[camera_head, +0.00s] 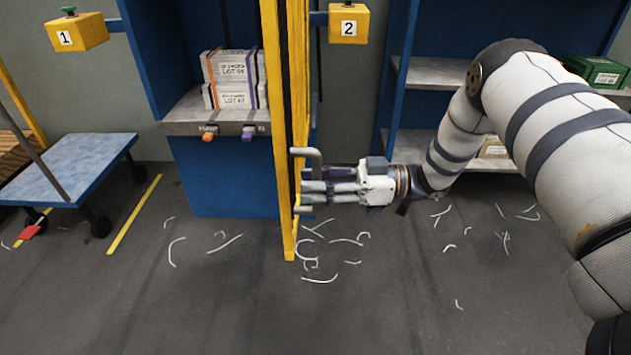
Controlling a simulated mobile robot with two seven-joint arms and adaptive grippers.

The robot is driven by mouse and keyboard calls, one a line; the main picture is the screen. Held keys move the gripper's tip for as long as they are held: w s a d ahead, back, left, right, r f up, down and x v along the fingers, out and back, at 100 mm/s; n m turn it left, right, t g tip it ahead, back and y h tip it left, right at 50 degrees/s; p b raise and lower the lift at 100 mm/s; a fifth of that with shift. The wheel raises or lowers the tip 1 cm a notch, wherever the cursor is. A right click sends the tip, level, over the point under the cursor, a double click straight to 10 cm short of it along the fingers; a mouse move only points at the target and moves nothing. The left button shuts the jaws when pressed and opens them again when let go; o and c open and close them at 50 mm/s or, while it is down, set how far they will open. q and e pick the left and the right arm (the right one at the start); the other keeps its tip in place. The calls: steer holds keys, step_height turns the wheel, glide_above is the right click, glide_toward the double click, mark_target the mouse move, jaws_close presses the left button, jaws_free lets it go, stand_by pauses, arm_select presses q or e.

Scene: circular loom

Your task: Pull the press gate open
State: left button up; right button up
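The yellow press gate (272,70) stands upright near the middle of the view, seen almost edge-on and jutting out from the blue press front. A grey bracket-shaped handle (305,152) is on its right side. My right gripper (308,187) comes in from the right at the handle. Its fingers lie across the handle's upright bar and look shut on it; they hide the middle of the bar. My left gripper is not in view.
The blue press (225,175) has a grey shelf with strapped lot boxes (232,78). A blue-topped cart (70,165) stands at left. Yellow boxes numbered 1 (80,33) and 2 (348,24) hang above. Shelves (440,72) stand at right. White scraps litter the open dark floor.

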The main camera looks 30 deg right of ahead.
steer(key=v, duration=1.2)
